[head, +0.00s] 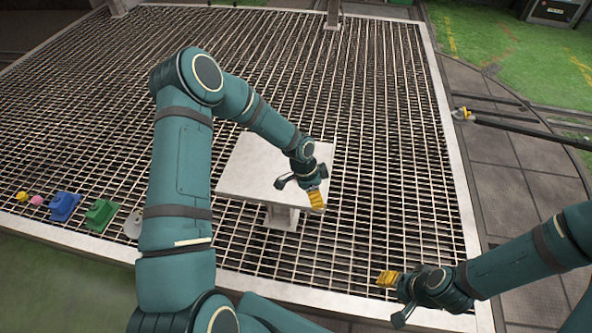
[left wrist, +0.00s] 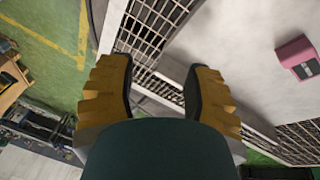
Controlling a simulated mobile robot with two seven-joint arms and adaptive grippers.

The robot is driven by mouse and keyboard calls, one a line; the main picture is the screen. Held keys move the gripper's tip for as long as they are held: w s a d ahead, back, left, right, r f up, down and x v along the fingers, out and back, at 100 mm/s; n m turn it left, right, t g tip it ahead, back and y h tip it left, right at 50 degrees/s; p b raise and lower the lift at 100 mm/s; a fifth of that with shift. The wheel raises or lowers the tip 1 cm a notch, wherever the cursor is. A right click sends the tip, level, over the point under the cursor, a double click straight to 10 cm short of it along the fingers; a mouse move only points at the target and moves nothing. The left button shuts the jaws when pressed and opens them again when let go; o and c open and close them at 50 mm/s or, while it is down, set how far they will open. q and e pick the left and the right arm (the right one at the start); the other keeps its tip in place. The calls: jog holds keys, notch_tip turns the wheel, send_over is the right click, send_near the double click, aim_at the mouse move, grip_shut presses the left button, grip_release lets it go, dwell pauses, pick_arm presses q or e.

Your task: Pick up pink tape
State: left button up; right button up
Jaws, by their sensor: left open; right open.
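A pink block-like thing (left wrist: 298,57) with a dark patch lies on a pale surface at the right of the left wrist view. I cannot tell whether it is the pink tape. A small pink thing (head: 37,200) also sits at the far left of the head view, too small to make out. My left gripper (head: 302,190) is over the right front of a pale square table. In the left wrist view its yellow-tipped fingers (left wrist: 160,88) are apart and empty, with the pink block to their right. My right gripper (head: 395,296) is open and empty near the platform's front edge.
The pale table (head: 250,165) stands on a large metal grating (head: 370,110) with a pale rim. A yellow thing (head: 22,196), blue thing (head: 64,206), green thing (head: 101,214) and pale round thing (head: 133,225) line the left front. A dark rail (head: 530,129) lies at the right.

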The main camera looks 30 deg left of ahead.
pick_arm(q)
jog(key=w+a+r+m+y, duration=0.45)
jog(key=w+a+r, duration=0.35)
jog(key=a, duration=0.4)
jog(key=shift+h, duration=0.45)
jog(key=f, duration=0.5)
jog(key=w+f, duration=0.1)
jog(key=f, duration=0.2)
jog(key=shift+d+f+b, duration=0.15)
jog(key=shift+d+b, duration=0.15)
jog(key=shift+s+d+f, duration=0.1)
jog(key=shift+s+f, duration=0.05)
jog(key=shift+f, duration=1.25)
jog(key=shift+s+d+f, duration=0.1)
jog(key=shift+s+f, duration=0.05)
jog(key=shift+f, duration=1.2)
jog(key=shift+a, duration=0.1)
jog(key=c, duration=0.8)
